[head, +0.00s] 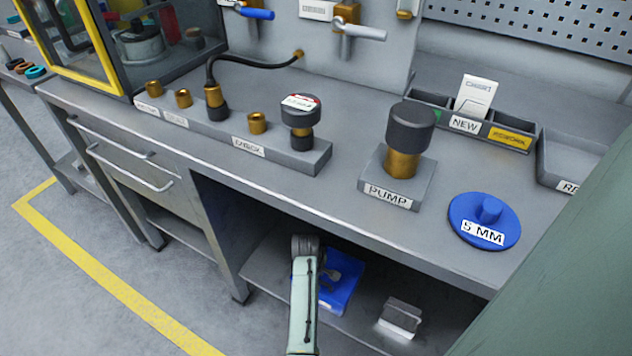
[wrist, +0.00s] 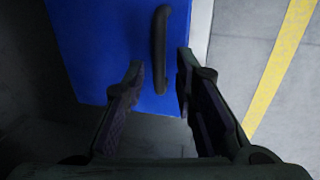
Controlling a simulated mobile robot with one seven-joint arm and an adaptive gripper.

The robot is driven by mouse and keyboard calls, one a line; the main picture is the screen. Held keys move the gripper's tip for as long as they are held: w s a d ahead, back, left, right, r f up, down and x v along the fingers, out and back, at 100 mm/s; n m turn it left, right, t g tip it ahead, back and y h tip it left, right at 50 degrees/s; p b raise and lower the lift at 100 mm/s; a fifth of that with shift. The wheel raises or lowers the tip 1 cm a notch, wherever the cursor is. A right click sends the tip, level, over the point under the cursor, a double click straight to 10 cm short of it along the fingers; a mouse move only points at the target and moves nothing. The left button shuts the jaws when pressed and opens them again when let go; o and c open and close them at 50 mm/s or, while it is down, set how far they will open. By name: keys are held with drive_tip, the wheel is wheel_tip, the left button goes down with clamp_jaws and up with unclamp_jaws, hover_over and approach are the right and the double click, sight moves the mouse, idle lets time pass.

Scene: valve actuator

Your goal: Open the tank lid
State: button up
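A blue panel with a dark bar handle fills the upper middle of the wrist view; the panel (wrist: 108,45) is flat, and the handle (wrist: 159,48) stands upright in the picture. I take it to be the tank lid. My gripper (wrist: 161,66) is open, with one finger on each side of the handle's lower part and a gap showing on both sides. In the head view a blue thing (head: 345,280) lies under the bench beside my arm (head: 303,295), and looks like the same panel. My gripper cannot be made out clearly there.
The grey bench (head: 270,190) overhangs the shelf. On it stand the pump (head: 403,150), a blue 5 MM disc (head: 484,222), a block with several brass fittings (head: 257,123) and a tray (head: 470,122). A small clear box (head: 400,318) sits on the lower shelf. Drawers (head: 125,165) are at left.

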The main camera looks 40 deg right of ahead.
clamp_jaws()
idle(0.6)
